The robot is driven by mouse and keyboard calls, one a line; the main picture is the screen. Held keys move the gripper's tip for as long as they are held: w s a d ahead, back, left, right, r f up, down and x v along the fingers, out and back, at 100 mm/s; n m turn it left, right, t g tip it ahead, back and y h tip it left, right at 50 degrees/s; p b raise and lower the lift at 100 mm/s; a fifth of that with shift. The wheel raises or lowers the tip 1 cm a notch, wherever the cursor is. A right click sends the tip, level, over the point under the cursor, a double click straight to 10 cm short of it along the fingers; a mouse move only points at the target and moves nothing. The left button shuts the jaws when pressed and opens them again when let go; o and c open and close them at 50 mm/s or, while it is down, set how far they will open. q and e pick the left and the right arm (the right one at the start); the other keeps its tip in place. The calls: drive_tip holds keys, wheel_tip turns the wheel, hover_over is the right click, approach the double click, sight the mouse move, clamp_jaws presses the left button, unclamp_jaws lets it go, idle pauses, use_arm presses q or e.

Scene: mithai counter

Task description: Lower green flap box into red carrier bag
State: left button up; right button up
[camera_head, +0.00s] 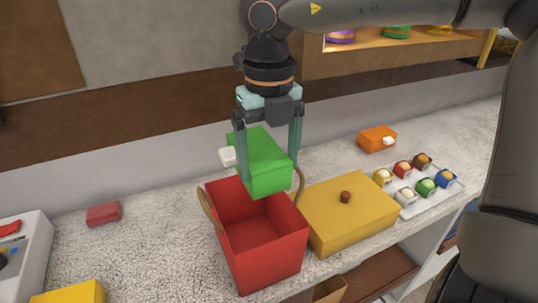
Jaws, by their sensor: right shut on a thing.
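The green flap box (266,167) is held by my right gripper (268,158), whose fingers lie on either side of it. The box hangs tilted above the far part of the red carrier bag (262,262). A small white piece (228,157) sticks out at the box's left end. The bag stands upright and open on the counter, with tan handles (210,208) at its left and right. The part of the bag I can see inside looks empty; its far rim is hidden behind the box. My left gripper is not in view.
A yellow box (351,222) with a dark knob stands close at the bag's right. Beyond are a tray (437,194) of several sweets and an orange box (377,138). A red block (103,214) lies left on the speckled counter (150,245), which is clear between block and bag.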

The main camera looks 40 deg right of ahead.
sight(269, 184)
idle(0.4)
drive_tip(key=shift+f+b, duration=0.1)
drive_tip(key=shift+b, duration=0.2)
drive_tip(key=shift+f+b, duration=0.3)
drive_tip(key=shift+b, duration=0.05)
idle(0.5)
drive_tip(key=shift+f+b, duration=0.95)
drive_tip(key=shift+f, duration=0.05)
drive_tip(key=shift+f, duration=0.1)
drive_tip(key=shift+f+b, duration=1.1)
drive_tip(key=shift+b, duration=0.05)
drive_tip(key=shift+f, duration=0.1)
